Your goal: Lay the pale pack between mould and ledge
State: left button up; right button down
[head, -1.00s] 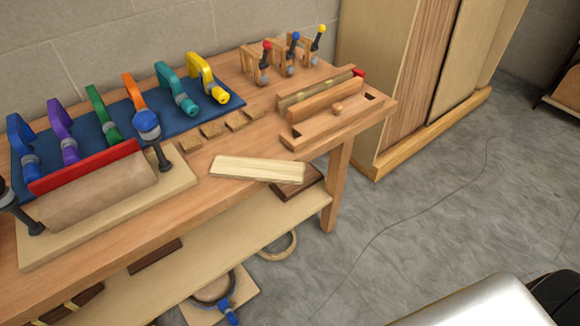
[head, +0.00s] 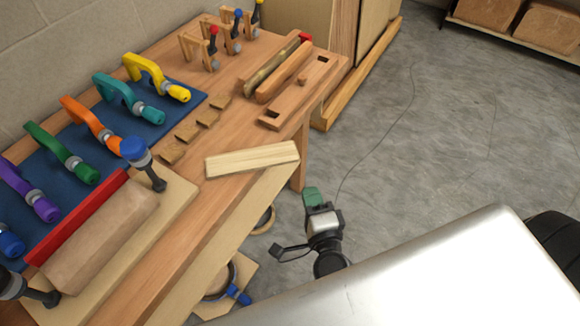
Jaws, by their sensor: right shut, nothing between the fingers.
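The pale pack (head: 252,159), a flat stack of light wood strips, lies on the bench near its front edge, overhanging slightly. The mould (head: 105,238), a rounded brown block, sits on a pale baseboard (head: 170,218) at the left. A red bar (head: 78,216), which looks like the ledge, runs along its back side. My right gripper (head: 312,196), with green fingertips, is shut and empty, in front of the bench and apart from the pack. My left gripper is not in view.
Black-stemmed clamps stand at the baseboard's ends, one with a blue head (head: 134,148). Several coloured clamps lie on a blue mat (head: 196,97). Small wood blocks (head: 190,133) lie behind the pack. A wooden vise (head: 285,80) is at the bench's right end.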

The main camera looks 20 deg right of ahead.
aim_at(287, 163)
jog(key=w, duration=0.3)
jog(key=w+a+p, duration=0.1)
jog(key=w, duration=0.3)
jog(key=shift+w+a, duration=0.1)
jog(key=shift+a, duration=0.1)
jog(key=shift+w+a, duration=0.35)
jog(key=shift+w, duration=0.05)
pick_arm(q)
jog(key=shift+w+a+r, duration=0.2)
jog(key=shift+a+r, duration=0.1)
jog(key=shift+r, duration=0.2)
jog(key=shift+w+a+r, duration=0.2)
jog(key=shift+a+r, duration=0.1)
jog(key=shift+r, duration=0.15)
